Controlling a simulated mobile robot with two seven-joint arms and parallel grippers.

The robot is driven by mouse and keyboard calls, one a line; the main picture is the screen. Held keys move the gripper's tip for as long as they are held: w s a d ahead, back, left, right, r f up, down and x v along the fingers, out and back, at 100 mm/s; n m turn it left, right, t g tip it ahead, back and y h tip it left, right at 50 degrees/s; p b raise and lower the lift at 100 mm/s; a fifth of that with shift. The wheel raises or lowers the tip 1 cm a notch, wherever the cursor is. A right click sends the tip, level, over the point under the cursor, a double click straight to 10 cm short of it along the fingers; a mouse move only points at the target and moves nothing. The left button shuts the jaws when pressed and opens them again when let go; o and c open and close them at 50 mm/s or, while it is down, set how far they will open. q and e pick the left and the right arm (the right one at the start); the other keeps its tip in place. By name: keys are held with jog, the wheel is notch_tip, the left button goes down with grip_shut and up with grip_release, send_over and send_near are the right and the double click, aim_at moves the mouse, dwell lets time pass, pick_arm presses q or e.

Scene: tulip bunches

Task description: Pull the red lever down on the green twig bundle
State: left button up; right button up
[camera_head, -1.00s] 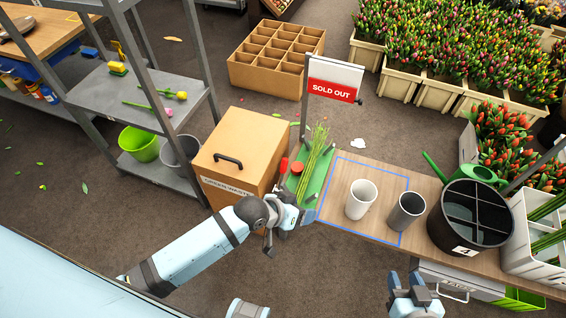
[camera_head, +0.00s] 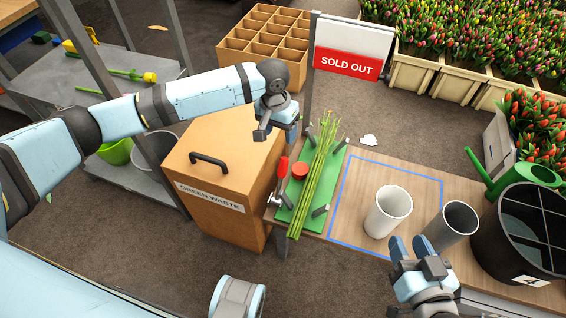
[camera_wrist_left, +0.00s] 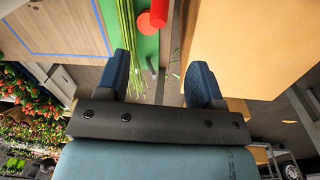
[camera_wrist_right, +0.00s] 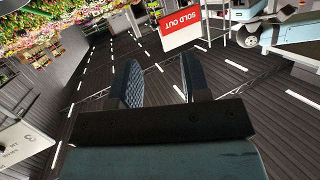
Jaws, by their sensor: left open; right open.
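The green twig bundle (camera_head: 315,180) lies lengthwise on a green board (camera_head: 328,193) with grey posts, at the left end of the wooden table. The red lever (camera_head: 283,168) stands at the board's left edge, beside a round red knob (camera_head: 299,170). In the left wrist view the red lever (camera_wrist_left: 158,12) shows at the top, beyond the fingers. My left gripper (camera_head: 278,132) is open and empty, above and just behind the lever, not touching it. My right gripper (camera_head: 408,250) is open and empty near the table's front edge, by the cups; it also shows in the right wrist view (camera_wrist_right: 160,85).
A brown green-waste box (camera_head: 215,165) stands left of the board. A sold-out sign (camera_head: 347,64) on a post stands behind it. A white cup (camera_head: 388,212), a grey cup (camera_head: 452,225) and a black divided bucket (camera_head: 520,240) stand right of the board.

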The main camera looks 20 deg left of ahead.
aim_at(283, 159)
pick_arm(q)
jog(key=f+b, duration=0.1)
jog(key=f, duration=0.3)
jog(key=d+f+b, duration=0.1)
jog(key=f, duration=0.3)
jog(key=f+b, duration=0.2)
jog(key=f, duration=0.2)
jog(key=shift+s+d+f, duration=0.1)
jog(key=shift+s+d, duration=0.05)
jog(key=shift+f, duration=0.5)
pick_arm(e)
jog(key=a+r+t+y, duration=0.3)
jog(key=r+t, duration=0.1)
jog(key=r, duration=0.4)
jog(key=shift+r+y, duration=0.2)
jog(key=shift+y, duration=0.1)
jog(key=shift+w, duration=0.1)
pick_arm(q)
grip_shut()
pick_arm(e)
jog(key=shift+r, duration=0.1)
